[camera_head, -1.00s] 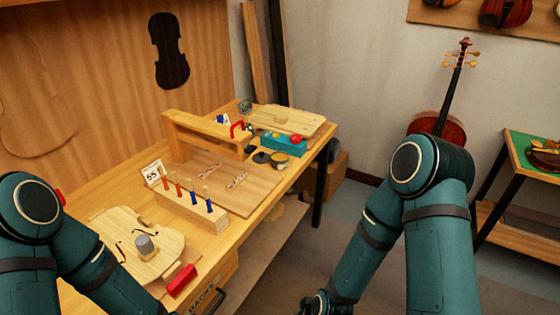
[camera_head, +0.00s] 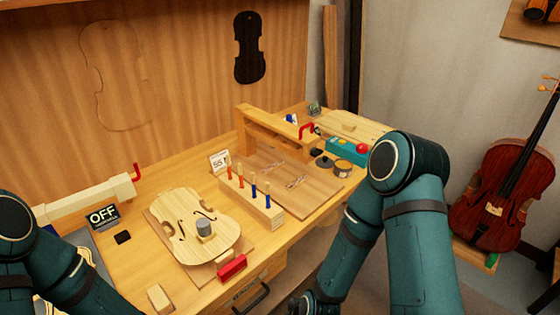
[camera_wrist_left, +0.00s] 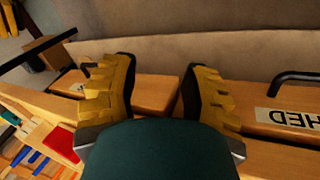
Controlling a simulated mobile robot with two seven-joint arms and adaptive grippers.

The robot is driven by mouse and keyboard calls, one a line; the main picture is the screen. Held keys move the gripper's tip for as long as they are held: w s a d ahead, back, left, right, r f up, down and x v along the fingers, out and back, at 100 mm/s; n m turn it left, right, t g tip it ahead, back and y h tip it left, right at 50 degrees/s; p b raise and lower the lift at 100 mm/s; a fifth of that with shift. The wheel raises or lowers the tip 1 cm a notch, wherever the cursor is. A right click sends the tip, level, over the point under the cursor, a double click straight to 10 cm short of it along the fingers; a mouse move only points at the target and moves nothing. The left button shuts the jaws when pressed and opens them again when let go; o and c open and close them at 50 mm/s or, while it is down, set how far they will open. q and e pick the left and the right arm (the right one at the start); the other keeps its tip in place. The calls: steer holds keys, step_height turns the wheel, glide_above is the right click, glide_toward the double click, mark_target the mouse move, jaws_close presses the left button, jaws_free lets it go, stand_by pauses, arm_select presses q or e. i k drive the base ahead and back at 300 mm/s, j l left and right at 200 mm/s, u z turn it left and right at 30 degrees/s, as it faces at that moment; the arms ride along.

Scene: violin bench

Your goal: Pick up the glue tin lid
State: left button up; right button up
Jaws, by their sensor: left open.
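In the head view a small round tin (camera_head: 343,168), which looks like the glue tin, stands at the far right part of the bench. A dark flat round piece (camera_head: 324,162), which looks like its lid, lies just left of it. My left gripper (camera_wrist_left: 160,75) shows in the left wrist view with its yellow fingers apart and nothing between them, in front of the drawer fronts.
A wooden rack (camera_head: 270,132) and a teal box (camera_head: 340,148) are close to the lid. Drawer handles (camera_head: 250,299) stick out below.

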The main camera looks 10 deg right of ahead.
mark_target(324, 162)
steer(key=l+u, duration=0.2)
steer(key=u, duration=0.15)
steer(key=i+l+u, duration=0.1)
steer(key=l+u, duration=0.15)
steer(key=u, duration=0.15)
steer(key=l+u, duration=0.2)
steer(key=u, duration=0.15)
steer(key=l+u, duration=0.3)
steer(key=l, duration=0.15)
steer(key=k+l+u, duration=0.25)
steer(key=l, duration=0.2)
steer(key=k+l+u, duration=0.15)
steer(key=l, duration=0.3)
steer(key=l+u, duration=0.2)
steer(key=l, duration=0.3)
steer(key=k+l, duration=0.15)
steer(key=l, duration=0.15)
steer(key=k+l, duration=0.15)
steer(key=l, duration=0.15)
steer(key=k+l, duration=0.15)
steer(key=l, duration=0.15)
steer(key=u, duration=0.05)
